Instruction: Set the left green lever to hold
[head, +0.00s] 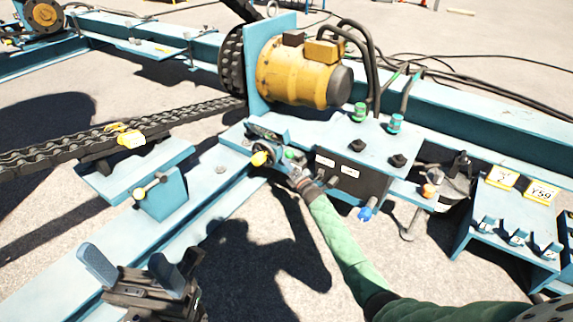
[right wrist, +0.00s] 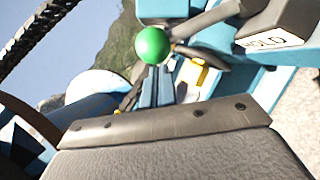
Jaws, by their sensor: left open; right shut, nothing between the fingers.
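The green lever knob (head: 291,153) is a small ball at the left end of the control box (head: 352,180) in the head view. In the right wrist view the green knob (right wrist: 153,45) is large, in front of the fingertips, with a HOLD label (right wrist: 268,42) to its right. My right gripper (head: 292,170) is shut and empty, close to the knob; I cannot tell whether it touches. Its blue fingers (right wrist: 162,88) show below the knob in the wrist view. My left gripper (head: 128,264) is open and empty at the lower left, away from the lever.
A yellow motor (head: 295,75) stands behind the box. A chain (head: 60,152) runs to the left. A yellow knob (head: 259,159) is just left of my right gripper. A blue bracket (head: 162,195) stands between the grippers. Yellow tags (head: 541,192) lie at the right.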

